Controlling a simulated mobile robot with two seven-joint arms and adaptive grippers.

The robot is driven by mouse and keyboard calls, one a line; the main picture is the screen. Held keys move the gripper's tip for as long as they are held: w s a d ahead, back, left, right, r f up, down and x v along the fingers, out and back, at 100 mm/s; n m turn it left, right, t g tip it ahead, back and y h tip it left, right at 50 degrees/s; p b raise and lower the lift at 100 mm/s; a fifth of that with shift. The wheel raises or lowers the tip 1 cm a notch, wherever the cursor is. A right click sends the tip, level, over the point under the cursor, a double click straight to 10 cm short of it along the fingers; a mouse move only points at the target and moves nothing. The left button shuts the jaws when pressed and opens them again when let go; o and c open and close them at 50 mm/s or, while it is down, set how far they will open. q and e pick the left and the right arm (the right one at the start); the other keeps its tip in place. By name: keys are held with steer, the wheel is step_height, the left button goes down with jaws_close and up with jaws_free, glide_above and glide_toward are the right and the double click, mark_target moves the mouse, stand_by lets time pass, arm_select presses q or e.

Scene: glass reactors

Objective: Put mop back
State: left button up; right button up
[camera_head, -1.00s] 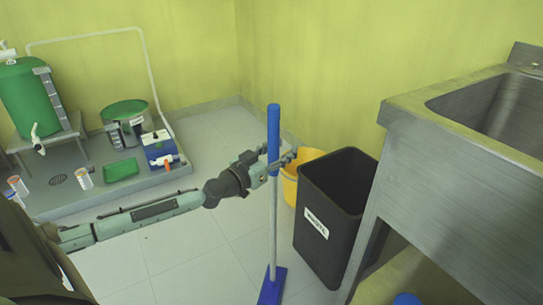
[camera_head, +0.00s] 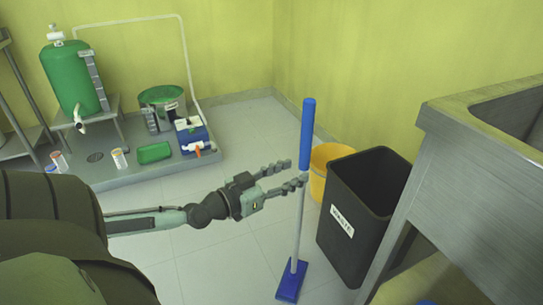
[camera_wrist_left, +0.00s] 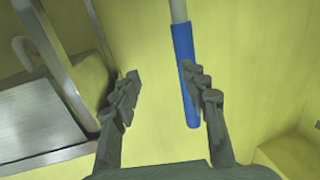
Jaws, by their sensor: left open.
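The mop (camera_head: 297,222) stands nearly upright on the floor, with a blue handle grip (camera_head: 307,135), a pale pole and a flat blue head (camera_head: 291,281). My left gripper (camera_head: 295,172) is open, with its fingertips close to the pole around the lower end of the blue grip. In the left wrist view the blue grip (camera_wrist_left: 184,70) shows by the right-hand finger, and the space between the fingers (camera_wrist_left: 168,88) looks empty. I cannot tell whether a finger touches the mop. My right gripper is not in view.
A black waste bin (camera_head: 365,205) and a yellow bucket (camera_head: 320,165) stand just right of the mop. A steel sink unit (camera_head: 480,165) fills the right side. A grey platform (camera_head: 110,178) with a green tank (camera_head: 72,78) is at the left. Floor left of the mop is clear.

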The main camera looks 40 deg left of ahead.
arm_select(q)
steer(key=s+d+f+m+g+h, duration=0.1)
steer(key=s+d+f+m+g, duration=0.1)
steer(key=s+d+f+g, duration=0.45)
steer(key=s+d+f+m+g+h, duration=0.1)
steer(key=s+d+f+m, duration=0.2)
steer(key=d, duration=0.6)
steer(key=s+a+f+n+g+y, duration=0.3)
steer(key=s+a+n+g+y, duration=0.2)
steer(key=s, duration=0.5)
steer(key=shift+a+f+y, duration=0.25)
steer(key=shift+a+y, duration=0.35)
steer(key=shift+y, duration=0.3)
steer(key=shift+g, duration=0.25)
step_height(320, 180, down, 8)
steer(key=w+g+p, duration=0.1)
steer(key=p, duration=0.3)
steer(key=shift+w+a, duration=0.15)
steer(key=shift+a, duration=0.05)
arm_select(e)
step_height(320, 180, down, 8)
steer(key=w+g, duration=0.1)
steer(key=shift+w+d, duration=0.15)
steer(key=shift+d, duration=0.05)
arm_select(q)
steer(key=shift+f, duration=0.1)
